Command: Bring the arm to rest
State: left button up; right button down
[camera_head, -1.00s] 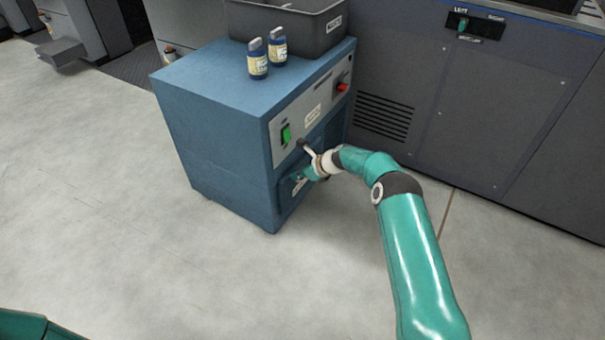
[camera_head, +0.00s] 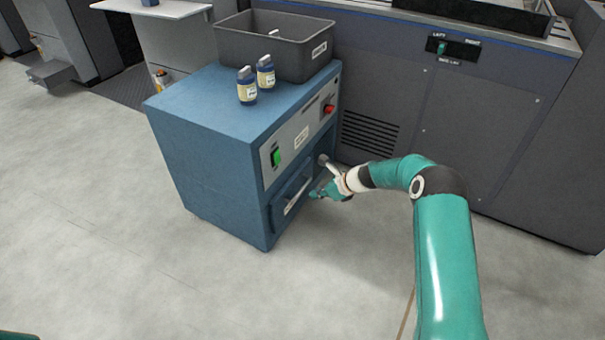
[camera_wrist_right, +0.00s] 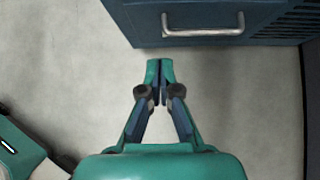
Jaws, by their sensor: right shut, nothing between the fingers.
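My right arm (camera_head: 443,240) reaches in from the lower right of the head view. Its right gripper (camera_head: 316,194) is in front of the blue cabinet (camera_head: 200,160), near the lower drawer. In the right wrist view the right gripper (camera_wrist_right: 160,66) is shut and empty over the floor, its fingertips together. A silver bar handle (camera_wrist_right: 204,31) on the cabinet front lies just beyond the fingertips, apart from them in that view. My left gripper does not show in the head view.
Two small bottles (camera_head: 246,88) and a grey bin (camera_head: 277,42) stand on the cabinet top. Its front has a green switch (camera_head: 276,157) and a red knob (camera_head: 329,108). A dark machine (camera_head: 480,130) stands behind to the right. The floor at left is clear.

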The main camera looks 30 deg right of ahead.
jog(key=s+a+f+n+g+y, duration=0.1)
jog(key=s+a+f+n+g, duration=0.2)
jog(key=s+a, duration=0.5)
jog(key=s+a+f+n+g, duration=0.25)
jog(key=s+a+f, duration=0.2)
jog(key=a, duration=0.45)
jog(key=s+a+f+n+g+h, duration=0.1)
jog(key=s+a+n, duration=0.2)
jog(key=s+n, duration=0.85)
jog(key=s+a+f+n+g+h, duration=0.1)
jog(key=s+a+n, duration=0.2)
jog(key=s+n, duration=0.8)
notch_tip(320, 180, up, 35)
jog(key=s+p, duration=0.1)
jog(key=p, duration=3.4)
jog(key=shift+m+t, duration=0.35)
jog(key=shift+m, duration=0.05)
